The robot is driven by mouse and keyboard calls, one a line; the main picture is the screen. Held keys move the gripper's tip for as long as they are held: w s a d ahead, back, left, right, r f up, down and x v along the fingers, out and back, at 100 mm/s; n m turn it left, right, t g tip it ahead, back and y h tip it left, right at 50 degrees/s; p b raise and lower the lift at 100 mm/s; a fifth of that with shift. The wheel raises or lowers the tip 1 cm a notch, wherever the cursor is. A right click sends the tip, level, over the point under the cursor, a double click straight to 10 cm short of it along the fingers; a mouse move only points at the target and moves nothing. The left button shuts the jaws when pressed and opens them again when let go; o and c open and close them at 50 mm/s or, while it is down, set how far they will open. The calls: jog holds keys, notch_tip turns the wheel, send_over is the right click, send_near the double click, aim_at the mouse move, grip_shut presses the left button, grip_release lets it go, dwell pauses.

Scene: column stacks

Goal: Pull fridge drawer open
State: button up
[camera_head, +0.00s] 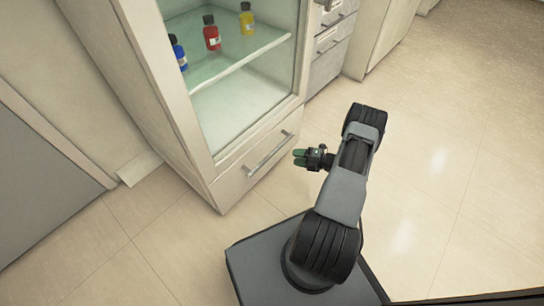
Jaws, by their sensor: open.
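The fridge drawer (236,180) is the cream front at the bottom of the tall fridge, below its glass door. It looks shut, flush with the fridge front. A silver bar handle (268,156) runs across it at a slant in the picture.
Behind the fridge glass (240,90), blue, red and yellow bottles (211,33) stand on a shelf. Grey drawers (330,45) stand beyond the fridge. A grey panel (40,185) is at the left. The tiled floor (440,150) is clear at the right and front left.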

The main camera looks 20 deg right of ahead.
aim_at(272, 153)
jog(key=b+x, duration=0.3)
jog(key=x, duration=0.9)
jog(key=shift+s, duration=0.15)
jog(key=shift+c, duration=0.2)
grip_shut()
